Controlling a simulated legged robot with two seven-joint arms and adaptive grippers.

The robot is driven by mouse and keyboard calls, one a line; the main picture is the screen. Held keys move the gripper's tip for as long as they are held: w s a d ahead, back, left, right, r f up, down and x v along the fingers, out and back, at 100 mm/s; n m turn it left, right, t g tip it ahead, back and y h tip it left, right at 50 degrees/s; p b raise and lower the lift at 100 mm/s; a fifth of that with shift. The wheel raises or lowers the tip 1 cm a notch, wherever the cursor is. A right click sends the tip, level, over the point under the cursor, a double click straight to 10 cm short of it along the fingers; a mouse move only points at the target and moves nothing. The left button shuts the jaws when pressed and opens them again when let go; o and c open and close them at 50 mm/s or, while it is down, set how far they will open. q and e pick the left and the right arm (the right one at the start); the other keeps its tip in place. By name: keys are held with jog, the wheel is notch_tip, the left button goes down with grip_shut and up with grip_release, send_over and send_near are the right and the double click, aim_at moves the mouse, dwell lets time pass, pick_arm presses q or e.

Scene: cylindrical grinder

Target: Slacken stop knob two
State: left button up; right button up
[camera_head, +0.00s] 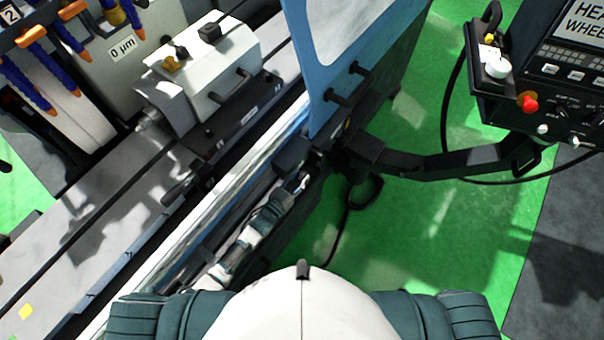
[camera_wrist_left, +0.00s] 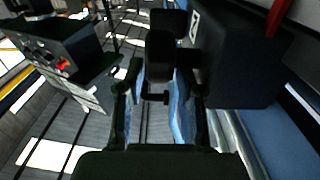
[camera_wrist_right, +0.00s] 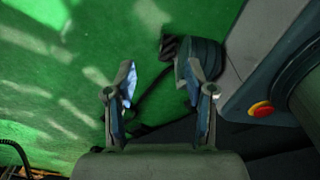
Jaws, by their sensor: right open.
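My left arm reaches up along the front of the grinder, and my left gripper (camera_head: 302,183) is at a dark block (camera_head: 291,152) below the blue door. In the left wrist view its blue-padded fingers (camera_wrist_left: 161,95) stand on either side of black parts (camera_wrist_left: 155,75). I cannot tell whether they press on them. No knob is clearly marked as stop knob two; the black parts are too dark to tell apart. My right gripper (camera_wrist_right: 158,82) is open and empty above the green floor. It is not visible in the head view.
The blue door (camera_head: 350,50) with black handles rises just beyond my left gripper. A black control panel (camera_head: 540,95) on a bracket arm (camera_head: 450,162) stands right. The white headstock (camera_head: 215,70) sits on the grinder table. Green floor (camera_head: 440,240) is open to the right.

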pick_arm(q)
jog(key=shift+x, duration=0.8)
jog(key=shift+w+d, duration=0.1)
jog(key=shift+d, duration=0.1)
pick_arm(e)
jog(key=shift+s+a, duration=0.1)
jog(key=shift+a, duration=0.4)
pick_arm(q)
grip_shut()
jog(key=shift+f+b, duration=0.2)
jog(key=shift+b, duration=0.15)
jog(key=shift+f+t+h+b, duration=0.1)
jog(key=shift+t+h+b, duration=0.25)
jog(key=shift+b, duration=0.7)
jog(key=shift+a, duration=0.1)
jog(key=shift+r, duration=0.25)
pick_arm(e)
jog(key=f, duration=0.3)
jog(key=shift+s+d, duration=0.3)
jog(key=shift+d, duration=0.05)
